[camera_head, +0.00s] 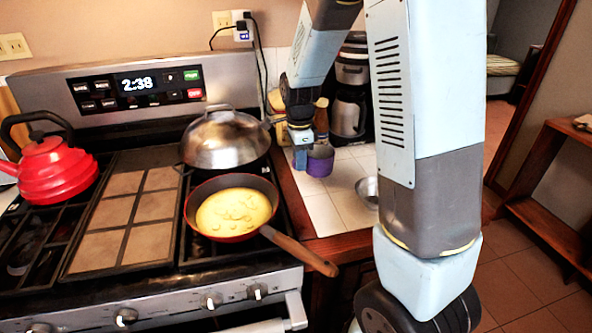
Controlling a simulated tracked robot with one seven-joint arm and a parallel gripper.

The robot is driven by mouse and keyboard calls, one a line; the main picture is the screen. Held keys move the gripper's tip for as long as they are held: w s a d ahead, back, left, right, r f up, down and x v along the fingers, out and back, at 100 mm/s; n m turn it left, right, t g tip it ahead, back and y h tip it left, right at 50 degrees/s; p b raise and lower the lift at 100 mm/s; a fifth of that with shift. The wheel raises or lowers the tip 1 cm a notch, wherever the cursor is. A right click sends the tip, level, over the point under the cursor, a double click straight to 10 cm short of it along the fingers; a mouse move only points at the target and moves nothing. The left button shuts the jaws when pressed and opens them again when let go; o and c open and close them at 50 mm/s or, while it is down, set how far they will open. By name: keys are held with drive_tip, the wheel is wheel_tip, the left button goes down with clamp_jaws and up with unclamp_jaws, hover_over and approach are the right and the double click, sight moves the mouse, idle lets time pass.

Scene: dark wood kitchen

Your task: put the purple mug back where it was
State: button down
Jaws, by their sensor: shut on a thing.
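The purple mug (320,161) is upright at the tiled counter to the right of the stove, in front of the coffee maker. My gripper (301,146) points down at the mug's left side and is shut on it. The fingertips are small in this view, and the exact grip on the rim or wall is hard to make out. I cannot tell whether the mug's base touches the tiles.
A coffee maker (349,100) stands behind the mug, and a metal bowl (367,191) sits to its right front. A pan with yellow food (232,212), a lidded pot (222,140) and a red kettle (45,170) stand on the stove. White tiles (335,208) are bare in front.

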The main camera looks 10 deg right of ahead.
drive_tip(key=shift+w+f, duration=0.25)
drive_tip(key=shift+f, duration=1.6)
drive_tip(key=shift+f, duration=0.1)
drive_tip(key=c, duration=1.1)
unclamp_jaws()
